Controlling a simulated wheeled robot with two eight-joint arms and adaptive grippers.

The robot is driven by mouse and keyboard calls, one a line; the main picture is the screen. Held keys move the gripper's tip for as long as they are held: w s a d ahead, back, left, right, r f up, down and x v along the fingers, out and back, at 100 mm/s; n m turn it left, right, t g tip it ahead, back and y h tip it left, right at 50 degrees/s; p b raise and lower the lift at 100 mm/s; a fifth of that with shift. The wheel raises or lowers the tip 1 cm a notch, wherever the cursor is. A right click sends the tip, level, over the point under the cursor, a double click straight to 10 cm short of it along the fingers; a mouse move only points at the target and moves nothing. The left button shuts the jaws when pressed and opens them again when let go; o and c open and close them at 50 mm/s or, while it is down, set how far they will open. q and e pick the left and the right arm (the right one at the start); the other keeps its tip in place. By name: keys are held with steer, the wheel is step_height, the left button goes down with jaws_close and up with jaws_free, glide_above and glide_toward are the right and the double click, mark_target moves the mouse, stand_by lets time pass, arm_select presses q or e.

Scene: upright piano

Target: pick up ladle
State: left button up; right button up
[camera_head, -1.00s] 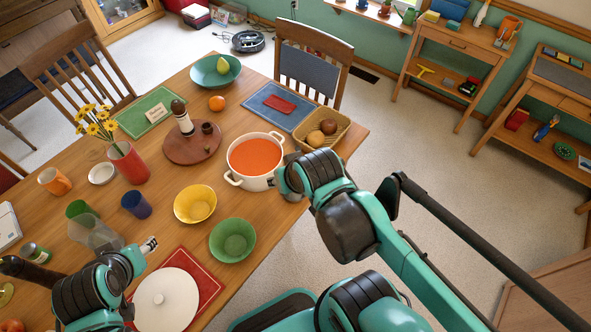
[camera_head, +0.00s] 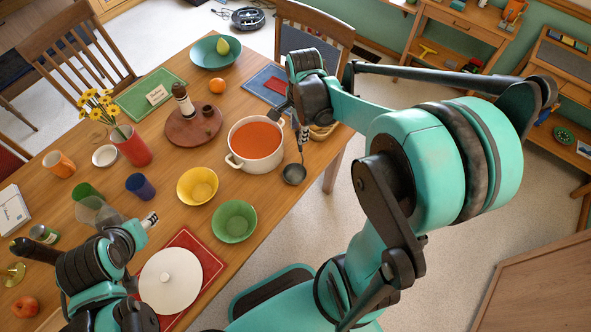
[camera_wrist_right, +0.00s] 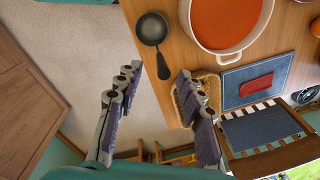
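The ladle (camera_head: 294,173) has a dark round bowl and a dark handle. It is on the wooden table by the near right edge, just right of the pot of orange soup (camera_head: 255,143). In the right wrist view the ladle (camera_wrist_right: 152,28) lies beyond the fingertips, its handle end pointing into the gap between them. My right gripper (camera_head: 293,122) is open and empty near the handle; it also shows in the wrist view (camera_wrist_right: 158,80). Contact with the handle is not visible. My left gripper (camera_head: 150,220) is over the table's front left; its opening is unclear.
The basket (camera_head: 322,132) is partly hidden behind my right gripper. A blue mat (camera_head: 262,77) and a chair (camera_head: 310,48) are beyond. Yellow (camera_head: 197,186) and green (camera_head: 234,221) bowls stand left of the ladle.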

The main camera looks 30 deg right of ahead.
steer(key=shift+d+f+m, duration=0.2)
steer(key=shift+f+m, duration=0.3)
steer(key=f+b, duration=0.1)
steer(key=f, duration=0.1)
steer(key=w+f+b, duration=0.1)
steer(key=f, duration=0.2)
steer(key=f+b, duration=0.1)
steer(key=f, duration=0.1)
steer(key=shift+w+f, duration=0.15)
steer(key=shift+f, duration=0.05)
steer(key=shift+r, duration=0.1)
steer(key=shift+c, duration=0.2)
jaws_close()
